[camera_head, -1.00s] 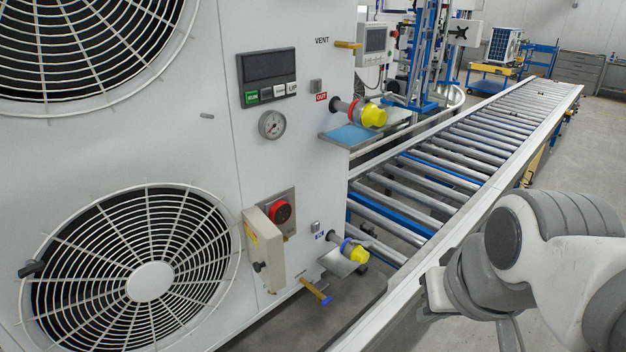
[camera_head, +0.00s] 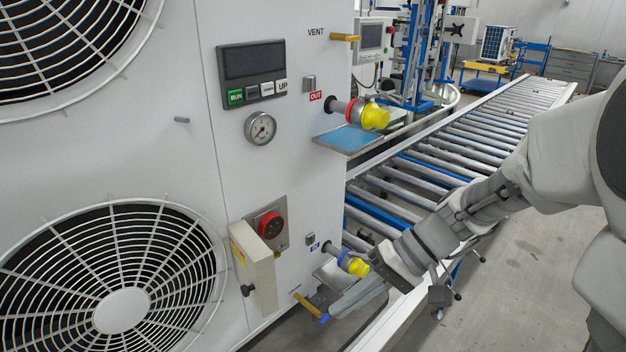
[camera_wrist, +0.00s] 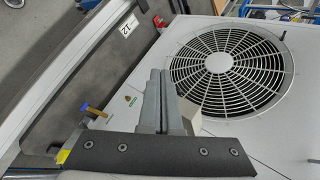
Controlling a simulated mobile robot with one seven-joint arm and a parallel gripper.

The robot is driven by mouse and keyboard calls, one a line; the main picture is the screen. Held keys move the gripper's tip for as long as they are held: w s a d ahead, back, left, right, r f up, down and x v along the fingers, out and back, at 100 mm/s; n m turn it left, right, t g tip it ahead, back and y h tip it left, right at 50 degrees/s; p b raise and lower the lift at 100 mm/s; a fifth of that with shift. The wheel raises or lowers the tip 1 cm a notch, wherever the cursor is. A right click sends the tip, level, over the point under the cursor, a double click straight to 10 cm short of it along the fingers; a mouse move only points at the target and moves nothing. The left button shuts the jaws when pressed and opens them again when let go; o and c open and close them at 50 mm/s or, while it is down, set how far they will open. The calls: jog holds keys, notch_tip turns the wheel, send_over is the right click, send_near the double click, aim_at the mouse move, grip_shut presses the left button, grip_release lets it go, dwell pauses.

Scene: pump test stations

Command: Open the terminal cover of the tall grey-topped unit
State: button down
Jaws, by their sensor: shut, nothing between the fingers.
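The tall white unit (camera_head: 190,190) fills the left of the head view; its top is out of frame. The terminal cover (camera_head: 257,268), a beige box with a yellow label and a dark knob (camera_head: 245,290), sits low on its front, beside a red round switch (camera_head: 270,225). It looks closed. My gripper (camera_head: 338,306) is low, right of the cover and below the yellow-capped lower port, apart from the cover. In the wrist view the shut, empty fingers (camera_wrist: 160,76) point at the unit's front. They partly hide a pale box (camera_wrist: 190,112), likely the cover.
The lower yellow-capped port (camera_head: 354,265) and a brass valve with a blue end (camera_head: 308,307) are close to my gripper. The upper port (camera_head: 370,116) sticks out above a blue-topped shelf (camera_head: 348,138). A roller conveyor (camera_head: 450,165) runs along the right side.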

jog(key=w+a+f+y+b, duration=0.1)
jog(key=w+a+f+y, duration=0.1)
jog(key=w+f+y, duration=0.35)
jog(key=m+t+y+p, duration=0.1)
jog(key=m+t+y, duration=0.2)
jog(key=t+y, duration=0.1)
send_near(250, 279)
jog(key=w+a, duration=0.3)
jog(key=shift+s+a+f+h+p, duration=0.25)
jog(key=shift+s+a+p, duration=0.15)
jog(key=shift+s+a, duration=0.75)
jog(key=shift+s, duration=0.1)
